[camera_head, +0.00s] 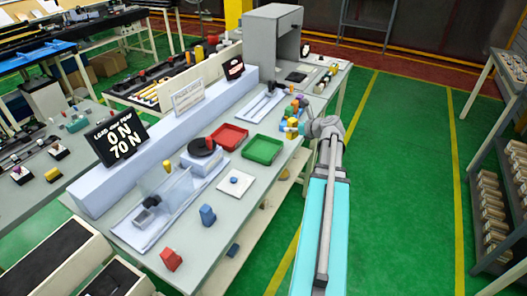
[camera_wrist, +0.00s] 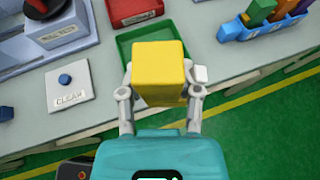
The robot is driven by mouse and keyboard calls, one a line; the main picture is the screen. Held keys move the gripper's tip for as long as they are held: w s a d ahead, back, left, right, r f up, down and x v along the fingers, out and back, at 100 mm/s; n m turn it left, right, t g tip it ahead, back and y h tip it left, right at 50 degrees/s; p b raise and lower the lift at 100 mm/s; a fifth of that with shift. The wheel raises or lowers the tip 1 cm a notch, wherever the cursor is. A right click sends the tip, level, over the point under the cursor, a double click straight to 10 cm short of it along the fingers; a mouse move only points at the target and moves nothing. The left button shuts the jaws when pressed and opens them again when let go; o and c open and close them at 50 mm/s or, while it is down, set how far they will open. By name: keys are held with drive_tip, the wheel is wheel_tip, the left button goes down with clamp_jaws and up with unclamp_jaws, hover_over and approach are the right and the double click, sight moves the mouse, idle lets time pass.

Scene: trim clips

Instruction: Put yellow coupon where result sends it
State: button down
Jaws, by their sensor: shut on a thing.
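My gripper (camera_wrist: 160,97) is shut on the yellow coupon (camera_wrist: 158,70), a block held between both fingers. In the head view my gripper (camera_head: 301,128) and the yellow coupon (camera_head: 292,124) are just right of the green tray, near the bench's right edge. The green tray (camera_head: 264,150) looks empty; in the wrist view the coupon hides part of it (camera_wrist: 124,48). The red tray (camera_head: 229,136) lies left of it and also looks empty. A black display (camera_head: 119,141) reads "0 N" and "70 N"; its heading is too small to read surely.
A blue rack (camera_wrist: 232,31) with coloured blocks stands beside the trays. A white plate (camera_wrist: 69,90) marked CLEAN bears a blue button. A red block (camera_head: 171,259) and a blue block (camera_head: 207,215) stand at the near end. A clear guard (camera_head: 172,197) stands by the display. The green floor at right is open.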

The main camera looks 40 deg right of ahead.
drive_tip(key=shift+s, duration=0.1)
drive_tip(key=w+a+n+g+y, duration=0.1)
drive_tip(key=w+a+n+y, duration=0.1)
drive_tip(key=a, duration=1.1)
drive_tip(key=shift+w+a+f+n+y+b, duration=0.15)
drive_tip(key=shift+w+f+n+y+b, duration=0.25)
drive_tip(key=shift+n+y, duration=0.45)
drive_tip(key=shift+w+d+f+b, duration=1.45)
drive_tip(key=shift+w+f+b, duration=0.05)
drive_tip(key=shift+w, duration=0.15)
drive_tip(key=shift+w+d+f+b, duration=1.45)
drive_tip(key=shift+w+b, duration=0.05)
drive_tip(key=shift+w, duration=0.15)
drive_tip(key=shift+w+d+f+b, duration=1.45)
drive_tip(key=shift+w+f+b, duration=0.05)
drive_tip(key=shift+w, duration=0.15)
